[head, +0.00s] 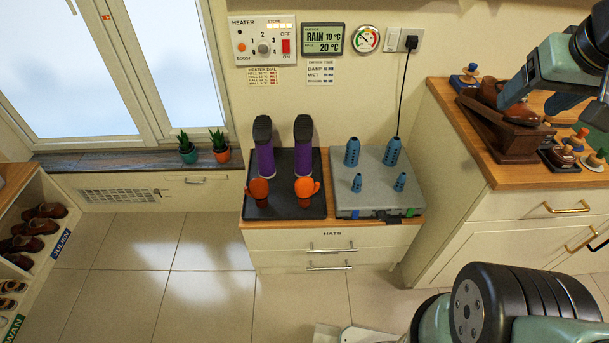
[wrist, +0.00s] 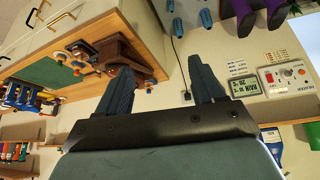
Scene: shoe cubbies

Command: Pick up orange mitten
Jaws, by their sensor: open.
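The left mitten (head: 258,191) and the right mitten (head: 305,188) are in front of two purple boots (head: 265,157). No mitten shows in the wrist view, where the purple boots (wrist: 242,16) are cut off at the top edge. My gripper (wrist: 160,65) is open, with nothing between its fingers. In the head view it is at the upper right, over the wooden counter and well away from the mittens.
A grey dryer (head: 375,195) with several blue pegs stands right of the tray. The wooden counter (head: 465,110) holds a brown shoe on a wooden stand (head: 500,132) and several brushes. Shoe cubbies (head: 40,195) are at the left. The floor before the low cabinet is mostly clear.

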